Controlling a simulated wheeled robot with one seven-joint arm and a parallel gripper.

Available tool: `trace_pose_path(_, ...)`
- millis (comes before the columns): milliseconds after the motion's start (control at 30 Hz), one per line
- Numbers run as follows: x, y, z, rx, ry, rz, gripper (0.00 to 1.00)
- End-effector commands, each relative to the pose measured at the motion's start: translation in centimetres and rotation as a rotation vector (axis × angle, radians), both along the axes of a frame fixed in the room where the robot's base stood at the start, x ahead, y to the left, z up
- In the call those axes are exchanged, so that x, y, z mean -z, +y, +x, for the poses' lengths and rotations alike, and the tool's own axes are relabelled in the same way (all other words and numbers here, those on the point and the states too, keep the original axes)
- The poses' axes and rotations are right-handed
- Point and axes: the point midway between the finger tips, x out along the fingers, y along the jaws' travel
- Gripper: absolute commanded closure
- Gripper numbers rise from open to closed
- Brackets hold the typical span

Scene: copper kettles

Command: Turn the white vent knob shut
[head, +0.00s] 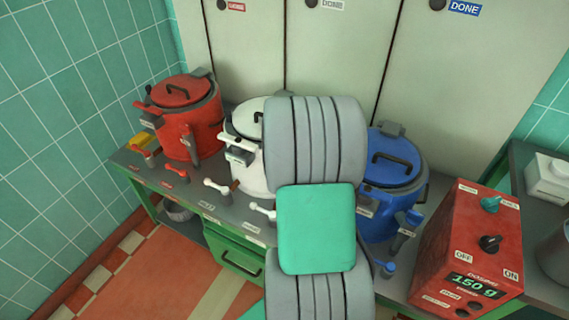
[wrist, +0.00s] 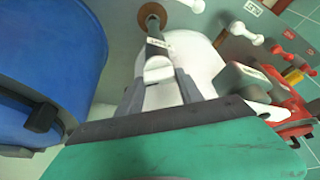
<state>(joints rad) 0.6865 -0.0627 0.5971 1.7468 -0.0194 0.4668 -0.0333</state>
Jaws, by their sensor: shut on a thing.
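The white kettle (head: 247,120) stands between the red and blue ones, its right side hidden behind my arm in the head view. In the wrist view its white body (wrist: 205,62) fills the middle. The white vent knob (wrist: 158,70) shows there, with a dark labelled stem behind it. My gripper (wrist: 161,82) has one finger on each side of the knob and is shut on it. My arm hides the knob and the fingers in the head view. I cannot tell how far the knob is turned.
A red kettle (head: 192,125) stands left and a blue kettle (head: 390,185) right, close to my arm. A red control box (head: 468,245) is further right. Pale cabinets (head: 335,60) stand behind.

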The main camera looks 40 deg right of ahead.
Motion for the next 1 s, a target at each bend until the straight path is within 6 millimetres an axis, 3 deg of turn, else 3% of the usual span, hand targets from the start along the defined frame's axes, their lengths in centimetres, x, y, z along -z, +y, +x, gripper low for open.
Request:
trace_pose_path(500,0.14,0.28,0.28,0.436,0.001,0.001,0.97)
trace_pose_path(1000,0.01,0.28,0.32,0.599,0.001,0.002,0.97)
